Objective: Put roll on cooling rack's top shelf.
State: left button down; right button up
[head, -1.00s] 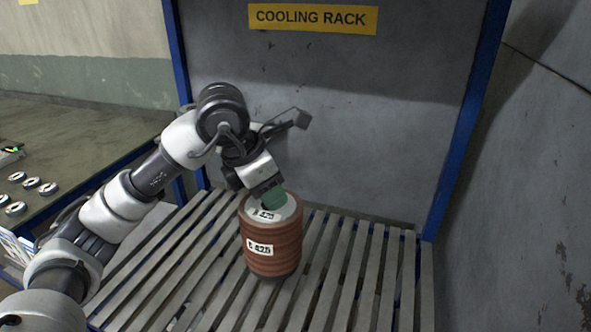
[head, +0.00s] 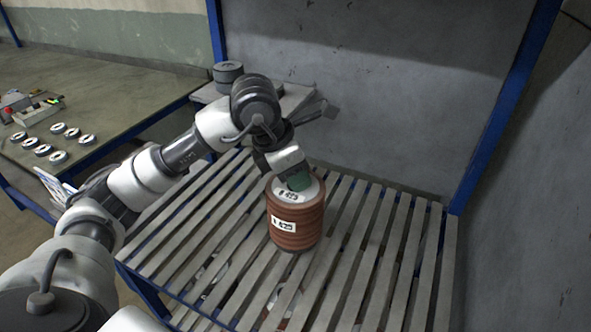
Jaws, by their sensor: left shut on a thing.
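The roll (head: 295,218) is a brown ribbed upright cylinder with a pale top and a white label reading 425. It stands over the slats of the cooling rack's top shelf (head: 380,262), near the middle. I cannot tell for certain whether its base rests on the slats or hangs just above them. My left gripper (head: 298,182) reaches down from the upper left and is shut on the roll at its top centre. My right gripper is not in view.
A grey back panel (head: 380,100) and blue posts (head: 505,105) frame the shelf. A workbench (head: 110,85) at left carries several small discs (head: 58,128). A dark round object (head: 228,74) stands behind my arm. Some reddish things show below the slats. The shelf's right side is clear.

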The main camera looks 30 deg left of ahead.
pick_arm(q)
jog(key=c, duration=0.8)
grip_release()
jog(key=shift+s, duration=0.1)
jog(key=shift+r, duration=0.1)
jog(key=b+v, duration=0.1)
jog(key=v, duration=1.1)
